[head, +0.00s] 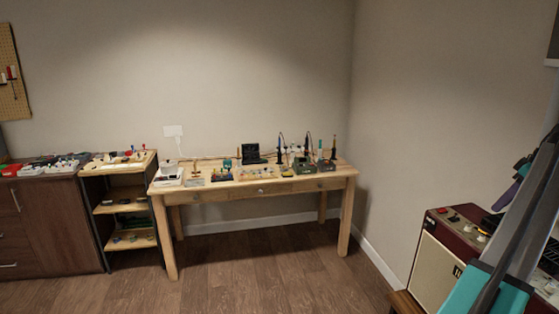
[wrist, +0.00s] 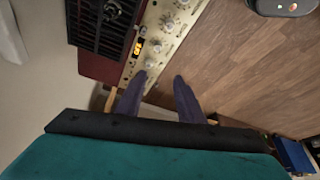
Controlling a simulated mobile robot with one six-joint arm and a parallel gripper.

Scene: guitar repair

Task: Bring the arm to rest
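My gripper (wrist: 160,84) shows in the wrist view with its two dark purple fingers apart. I see nothing held between them; the edge of a control panel and wood floor show behind. In the head view my arm, grey and teal, stands at the right edge, and purple finger parts of my gripper (head: 514,190) show above a dark red amplifier (head: 436,262). The amplifier also shows in the wrist view, with its cream knob panel (wrist: 163,32) just past the fingertips. Whether the fingers touch it I cannot tell; they look apart from it.
A wooden workbench (head: 257,189) with several small tools and devices stands against the back wall. A shelf unit (head: 118,192) and a dark brown cabinet (head: 58,225) stand to its left. The wood floor (head: 270,270) in front is clear. A dark object (wrist: 283,7) lies at the wrist view's top right.

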